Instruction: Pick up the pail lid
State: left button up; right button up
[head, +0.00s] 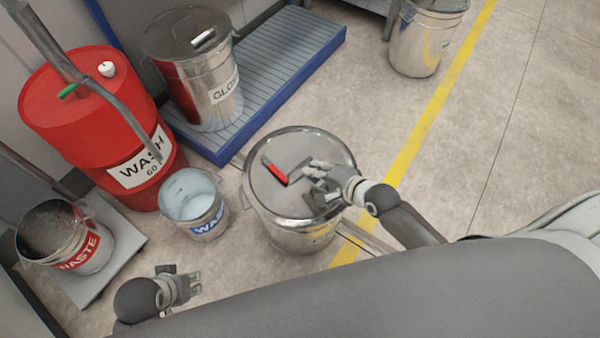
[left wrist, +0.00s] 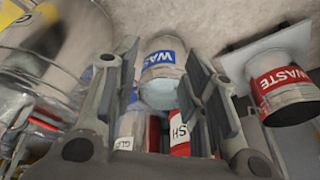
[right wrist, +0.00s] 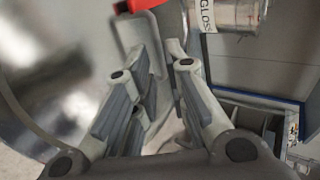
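The large steel pail (head: 300,232) stands on the floor at the centre of the head view. Its round metal lid (head: 268,200) lies flat on top and has a red handle grip (head: 273,170). My right gripper (head: 313,177) is over the right part of the lid, just right of the handle. In the right wrist view the red grip (right wrist: 138,5) lies beyond the fingertips, which stand partly open with a narrow gap; contact cannot be told. My left gripper (head: 193,284) is open and empty, low at the left, away from the pail.
A WASTE pail (head: 75,250) and a red WASH GO drum (head: 85,120) are further left. A lidded GLOSS pail (head: 200,85) stands behind on a blue-edged platform (head: 290,50).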

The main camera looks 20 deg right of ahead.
aim_at(300, 164)
jog(key=shift+b+x, duration=0.45)
jog(key=shift+x, duration=1.2)
jog(key=shift+w+a+f+b, duration=0.1)
jog(key=shift+w+f+b, duration=0.25)
jog(key=shift+w+f, duration=0.1)
jog(key=b+x, duration=0.1)
jog(key=x, duration=0.2)
jog(key=shift+f, duration=0.1)
pick_arm(q)
jog(key=v, duration=0.4)
jog(key=shift+s+a+r, duration=0.1)
jog(key=shift+s+r, duration=0.05)
jog(key=shift+r, duration=0.2)
pick_arm(e)
jog(key=shift+w, duration=0.15)
grip_shut()
jog(key=shift+r, duration=0.25)
